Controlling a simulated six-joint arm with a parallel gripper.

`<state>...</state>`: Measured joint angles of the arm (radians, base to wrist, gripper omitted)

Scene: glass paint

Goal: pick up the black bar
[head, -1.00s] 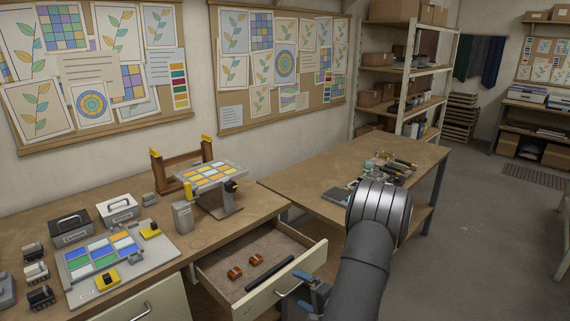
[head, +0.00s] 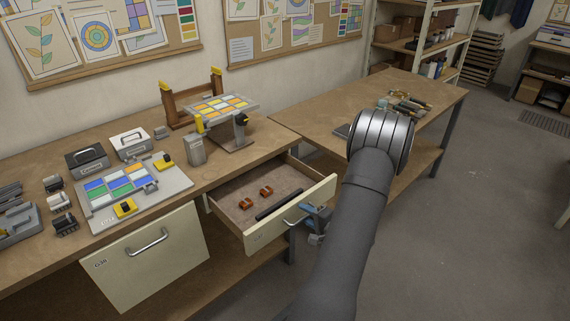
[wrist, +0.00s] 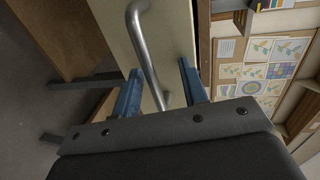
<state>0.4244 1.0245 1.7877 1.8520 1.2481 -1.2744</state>
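The black bar (head: 279,204) lies in the open drawer (head: 233,214), along the inner side of its front panel. My gripper (head: 309,217) is just outside the drawer front, by its metal handle (head: 297,217). In the wrist view my gripper (wrist: 159,72) has its two blue fingers apart, with the curved drawer handle (wrist: 147,52) showing between and beyond them. Nothing is seen held. Whether the fingers touch the handle cannot be told. The bar does not show in the wrist view.
Two small orange-brown pieces (head: 256,196) lie in the drawer left of the bar. A closed drawer front (head: 150,262) is to the left. The bench top (head: 60,262) above holds a board with coloured tiles (head: 104,208). A second table (head: 335,105) stands behind my arm.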

